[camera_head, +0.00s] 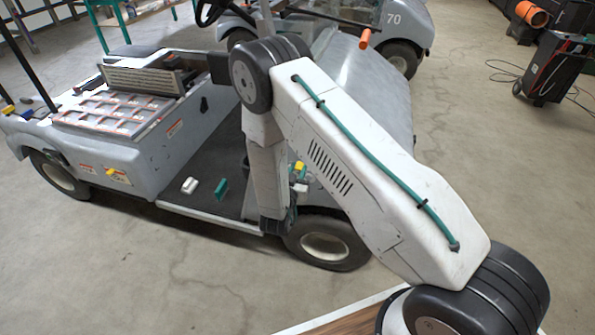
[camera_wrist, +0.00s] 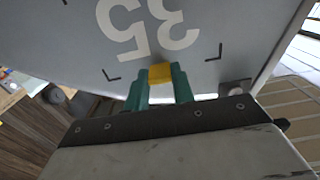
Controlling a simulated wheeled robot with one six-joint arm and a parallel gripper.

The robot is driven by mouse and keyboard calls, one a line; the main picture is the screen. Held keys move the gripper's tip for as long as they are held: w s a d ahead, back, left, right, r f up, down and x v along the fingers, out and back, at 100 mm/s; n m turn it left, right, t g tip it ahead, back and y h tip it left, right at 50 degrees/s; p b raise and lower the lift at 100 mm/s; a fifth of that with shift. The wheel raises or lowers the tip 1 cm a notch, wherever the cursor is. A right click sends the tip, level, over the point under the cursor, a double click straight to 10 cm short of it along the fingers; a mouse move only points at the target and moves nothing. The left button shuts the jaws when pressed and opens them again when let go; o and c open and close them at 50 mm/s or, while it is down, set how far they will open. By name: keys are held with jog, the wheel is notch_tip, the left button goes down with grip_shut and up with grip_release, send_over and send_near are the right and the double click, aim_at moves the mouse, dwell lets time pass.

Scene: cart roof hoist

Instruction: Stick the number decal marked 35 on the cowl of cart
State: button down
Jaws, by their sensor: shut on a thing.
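My gripper (camera_wrist: 160,76) has teal fingers shut on a small yellow block (camera_wrist: 160,73) in the wrist view. Just beyond it is a smooth grey panel (camera_wrist: 60,40) with the white number 35 (camera_wrist: 148,25), upside down in this view. Black corner marks (camera_wrist: 113,76) stand near the number. The block overlaps the panel's lower edge in view; I cannot tell whether it touches it or belongs to the decal. In the head view, the near grey cart's rounded cowl (camera_head: 388,100) is partly behind my arm.
The near cart has an open floor (camera_head: 225,170) and a bank of battery-like blocks (camera_head: 125,105). A second cart marked 70 (camera_head: 393,19) stands behind. A black machine (camera_head: 557,70) with cables is at the right. Concrete floor (camera_head: 110,270) is clear at front left.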

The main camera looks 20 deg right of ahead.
dwell(0.4)
jog(key=c, duration=0.6)
grip_release()
jog(key=shift+v, duration=3.5)
jog(key=shift+s+a, duration=0.1)
